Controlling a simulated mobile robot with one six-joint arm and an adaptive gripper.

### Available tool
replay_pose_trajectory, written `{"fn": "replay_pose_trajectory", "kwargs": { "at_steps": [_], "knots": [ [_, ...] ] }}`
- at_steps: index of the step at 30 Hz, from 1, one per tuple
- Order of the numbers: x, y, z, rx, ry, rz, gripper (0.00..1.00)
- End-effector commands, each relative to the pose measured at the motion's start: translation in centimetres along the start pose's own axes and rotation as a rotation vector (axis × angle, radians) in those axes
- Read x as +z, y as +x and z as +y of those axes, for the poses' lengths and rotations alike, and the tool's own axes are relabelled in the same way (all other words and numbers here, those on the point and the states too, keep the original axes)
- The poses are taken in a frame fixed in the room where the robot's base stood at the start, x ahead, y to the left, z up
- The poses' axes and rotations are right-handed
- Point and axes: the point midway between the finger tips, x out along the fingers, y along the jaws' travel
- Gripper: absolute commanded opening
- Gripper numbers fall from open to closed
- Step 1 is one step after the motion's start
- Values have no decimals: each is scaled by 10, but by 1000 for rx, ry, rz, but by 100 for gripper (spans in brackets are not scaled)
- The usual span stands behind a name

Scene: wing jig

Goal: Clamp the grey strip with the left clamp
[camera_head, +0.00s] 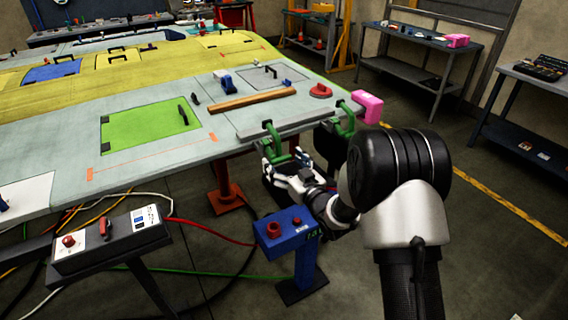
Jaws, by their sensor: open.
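The grey strip (300,122) lies along the near edge of the grey wing panel. The green left clamp (272,137) sits at the panel edge near the strip's left part. A second green clamp (346,122) sits near the strip's right end. I cannot tell whether either clamp is closed on the strip. My gripper (286,162) is open and empty, just below the left clamp and in front of the panel edge. In this view it overlaps the clamp's lower end, and I cannot tell if they touch.
A blue control post (284,229) with red buttons stands below my gripper. A grey control box (112,240) stands at left. A pink block (367,105) is by the right clamp. A wooden bar (252,100) and a red-handled tool (320,91) lie on the panel. Cables cross the floor.

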Motion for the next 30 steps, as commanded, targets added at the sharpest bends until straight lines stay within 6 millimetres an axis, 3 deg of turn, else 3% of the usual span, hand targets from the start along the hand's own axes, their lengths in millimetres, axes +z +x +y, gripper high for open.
{"fn": "replay_pose_trajectory", "kwargs": {
  "at_steps": [5,30],
  "knots": [
    [0,0,0,0,0,-1,80],
    [0,0,0,0,0,-1,24]
  ]
}}
